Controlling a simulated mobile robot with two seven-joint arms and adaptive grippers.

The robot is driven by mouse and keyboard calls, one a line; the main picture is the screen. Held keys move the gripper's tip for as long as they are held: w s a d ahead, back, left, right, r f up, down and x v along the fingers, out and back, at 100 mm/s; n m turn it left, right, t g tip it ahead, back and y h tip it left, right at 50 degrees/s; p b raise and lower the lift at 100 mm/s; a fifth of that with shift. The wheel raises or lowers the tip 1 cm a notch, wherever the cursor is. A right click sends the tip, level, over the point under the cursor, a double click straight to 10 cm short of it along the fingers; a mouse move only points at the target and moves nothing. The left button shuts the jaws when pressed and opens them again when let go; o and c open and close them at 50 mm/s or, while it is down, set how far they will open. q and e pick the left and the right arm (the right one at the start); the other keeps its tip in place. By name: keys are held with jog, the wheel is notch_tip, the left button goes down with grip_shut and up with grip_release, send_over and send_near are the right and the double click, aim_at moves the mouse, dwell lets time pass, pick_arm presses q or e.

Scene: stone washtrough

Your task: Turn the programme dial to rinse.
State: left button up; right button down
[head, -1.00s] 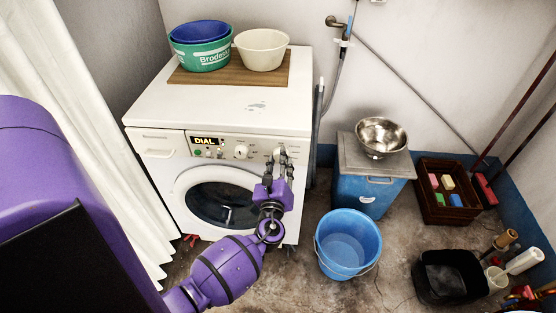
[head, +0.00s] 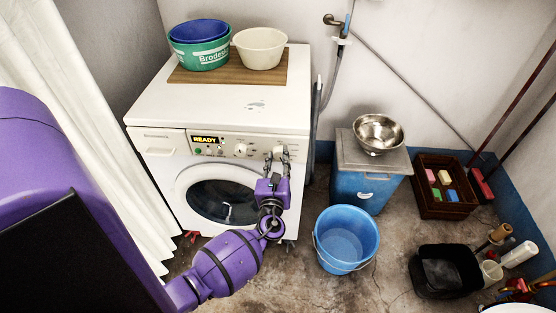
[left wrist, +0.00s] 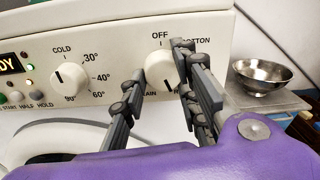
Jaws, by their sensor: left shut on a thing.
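The programme dial (left wrist: 160,68) is a round white knob at the right of the washing machine's panel. OFF stands above it, COTTON at upper right, and a partly covered label ending in "AIN" at lower left. A dark mark on the knob points down, slightly right; the label there is hidden by my fingers. My left gripper (left wrist: 158,76) is shut on the dial, one finger at each side. In the head view the left gripper (head: 281,154) reaches up to the panel's right end. The display (head: 206,140) reads READY. My right gripper is not in view.
The temperature knob (left wrist: 70,77) is left of the dial, with several buttons further left. Basins stand on a board (head: 215,75) on the machine (head: 160,98). A blue bucket (head: 346,262) and a blue bin with a steel bowl (head: 378,132) stand to the right.

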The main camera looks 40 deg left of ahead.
pick_arm(q)
jog(key=o, duration=1)
jog(key=shift+s+a+f, duration=0.15)
jog(key=shift+s+f, duration=0.15)
jog(key=shift+f, duration=0.05)
jog(key=shift+o, duration=0.3)
jog(key=shift+r, duration=0.1)
jog(key=shift+w+r, duration=0.15)
jog(key=v, duration=1.2)
